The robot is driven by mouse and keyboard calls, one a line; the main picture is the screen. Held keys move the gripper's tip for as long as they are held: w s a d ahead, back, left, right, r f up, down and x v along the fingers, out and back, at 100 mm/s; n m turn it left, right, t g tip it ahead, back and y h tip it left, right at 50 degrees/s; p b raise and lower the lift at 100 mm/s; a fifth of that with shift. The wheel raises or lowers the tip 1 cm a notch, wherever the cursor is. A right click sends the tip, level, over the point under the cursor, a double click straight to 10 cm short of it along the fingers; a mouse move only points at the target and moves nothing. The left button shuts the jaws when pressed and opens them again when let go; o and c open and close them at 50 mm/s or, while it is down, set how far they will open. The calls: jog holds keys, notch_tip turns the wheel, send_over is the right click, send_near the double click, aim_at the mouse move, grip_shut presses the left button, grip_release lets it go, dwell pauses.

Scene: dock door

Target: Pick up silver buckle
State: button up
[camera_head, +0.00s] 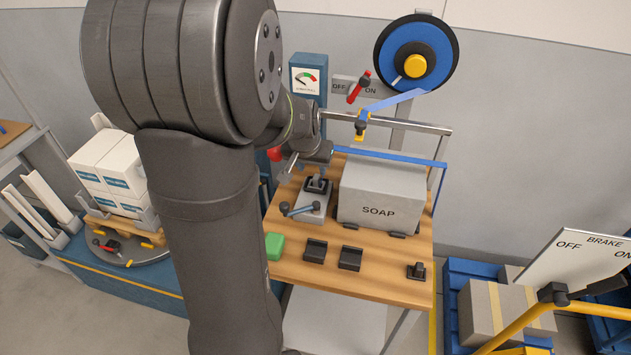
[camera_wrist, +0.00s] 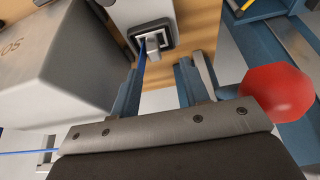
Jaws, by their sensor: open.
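The silver buckle (camera_wrist: 153,46) is a small metal piece in a dark square holder on a grey block. In the wrist view it lies just beyond my fingertips. My gripper (camera_wrist: 162,70) is open and empty, its two blue-grey fingers apart and pointing toward the buckle. No contact with the buckle shows. In the head view the grey block (camera_head: 308,207) with its dark holder stands on the wooden table (camera_head: 385,283), with my gripper above and slightly left of it. The buckle is too small there to make out clearly.
The SOAP carton (camera_head: 380,194) stands close to the right of the block, with a blue strap (camera_head: 400,154) above it. A dark-handled lever (camera_head: 300,209) is on the block's front. A green block (camera_head: 274,246) and two black blocks sit at the front. A red knob (camera_wrist: 275,93) is beside my gripper.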

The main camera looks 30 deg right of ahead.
aim_at(316, 177)
jog(key=x, duration=0.2)
jog(key=s+x, duration=0.1)
jog(key=x, duration=0.1)
jog(key=shift+w+f, duration=0.1)
jog(key=shift+f, duration=0.15)
jog(key=shift+w+d+f, duration=0.15)
jog(key=shift+f, duration=0.25)
grip_shut()
